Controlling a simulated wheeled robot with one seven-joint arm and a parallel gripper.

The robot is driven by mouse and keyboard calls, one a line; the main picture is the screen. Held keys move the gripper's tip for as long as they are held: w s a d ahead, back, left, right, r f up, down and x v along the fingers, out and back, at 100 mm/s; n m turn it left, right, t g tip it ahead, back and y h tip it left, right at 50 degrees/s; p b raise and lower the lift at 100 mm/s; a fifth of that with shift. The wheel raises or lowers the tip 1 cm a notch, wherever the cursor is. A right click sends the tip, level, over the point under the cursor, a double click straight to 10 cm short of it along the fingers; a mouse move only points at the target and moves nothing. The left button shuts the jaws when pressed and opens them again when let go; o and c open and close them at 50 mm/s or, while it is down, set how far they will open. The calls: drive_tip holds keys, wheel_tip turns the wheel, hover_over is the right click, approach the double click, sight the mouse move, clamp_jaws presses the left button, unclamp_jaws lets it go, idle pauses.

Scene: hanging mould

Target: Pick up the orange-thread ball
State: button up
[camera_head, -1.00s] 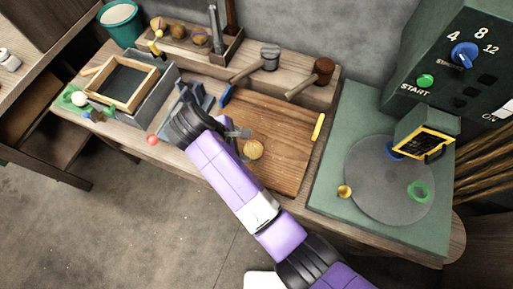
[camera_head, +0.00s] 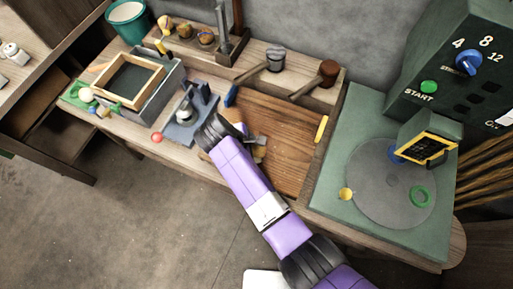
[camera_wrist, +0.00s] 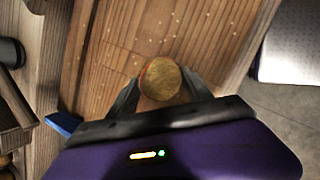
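A round tan ball (camera_wrist: 160,79) with a reddish edge on its left side lies at the wooden board in the wrist view. My gripper (camera_wrist: 160,82) reaches down over the board with its two dark fingers spread on either side of the ball. Whether the fingers touch the ball I cannot tell. In the head view my gripper (camera_head: 258,148) is low over the left part of the board and mostly hides the ball. A rounded orange-tan thing (camera_head: 235,115) shows partly behind my wrist.
The wooden board (camera_head: 290,135) is clear to the right, with a yellow bar (camera_head: 321,129) at its edge. A grey stand (camera_head: 186,125), a blue piece (camera_head: 231,95) and a red ball (camera_head: 157,137) are to the left.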

drive_tip(key=c, duration=0.7)
